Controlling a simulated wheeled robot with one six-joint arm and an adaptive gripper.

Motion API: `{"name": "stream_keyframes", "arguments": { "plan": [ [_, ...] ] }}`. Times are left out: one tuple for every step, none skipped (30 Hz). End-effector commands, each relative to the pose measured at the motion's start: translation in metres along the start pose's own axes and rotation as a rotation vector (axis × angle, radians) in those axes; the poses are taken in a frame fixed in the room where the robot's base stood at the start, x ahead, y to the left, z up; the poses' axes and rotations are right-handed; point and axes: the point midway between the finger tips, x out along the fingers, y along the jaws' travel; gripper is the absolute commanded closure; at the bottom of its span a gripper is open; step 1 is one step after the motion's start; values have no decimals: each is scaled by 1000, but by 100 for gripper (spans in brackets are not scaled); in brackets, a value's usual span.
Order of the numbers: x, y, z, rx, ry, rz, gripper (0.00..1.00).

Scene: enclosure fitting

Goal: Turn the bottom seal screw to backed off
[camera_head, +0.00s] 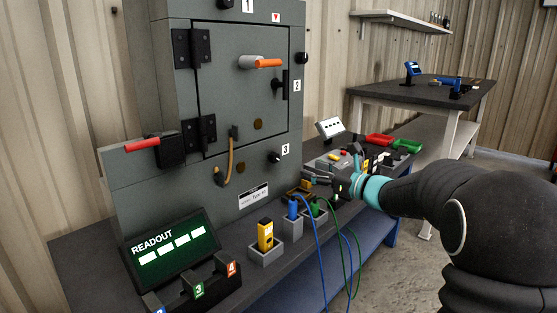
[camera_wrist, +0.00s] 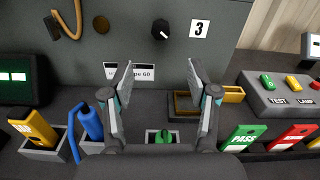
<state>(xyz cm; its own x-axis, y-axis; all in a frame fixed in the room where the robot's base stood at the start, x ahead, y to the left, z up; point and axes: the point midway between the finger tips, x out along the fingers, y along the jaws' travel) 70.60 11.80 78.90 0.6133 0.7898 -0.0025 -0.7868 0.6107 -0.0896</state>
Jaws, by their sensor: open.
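The grey enclosure (camera_head: 235,95) carries a black round screw (camera_head: 275,157) low on its front, beside a white label "3" (camera_head: 285,149). In the wrist view this screw (camera_wrist: 160,29) is near the top centre, with a pale mark on its face and the label to its right. My gripper (camera_wrist: 159,76) is open and empty. Its fingers are spread below the screw in that picture, apart from it. In the head view my gripper (camera_head: 312,178) is to the right of and slightly below the screw, above the bench.
A brown tray (camera_wrist: 184,104) sits right of centre. A button box (camera_wrist: 285,92) is farther right. Blue and green cables (camera_head: 318,240) hang over the bench edge.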

Motion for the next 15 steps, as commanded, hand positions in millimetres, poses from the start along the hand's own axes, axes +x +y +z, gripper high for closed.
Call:
{"name": "stream_keyframes", "arguments": {
  "plan": [
    [3,-1,0,6,-3,-2,41],
    [6,-2,0,7,-4,-2,41],
    [9,-2,0,7,-5,-3,41],
    [13,-2,1,6,-5,-3,41],
    [17,-1,1,6,-4,-2,41],
    [24,-1,0,6,-4,0,41],
    [29,-1,0,6,-4,0,41],
    [34,-1,0,5,-3,0,41],
    [42,0,0,5,-3,0,41],
    [47,0,1,5,-3,1,41],
    [53,-1,0,5,-3,0,41],
    [61,0,0,5,-3,0,41],
    [66,0,1,4,-3,0,41],
    [72,-1,1,4,-3,0,41],
    [79,0,0,4,-2,0,41]
  ]
}}
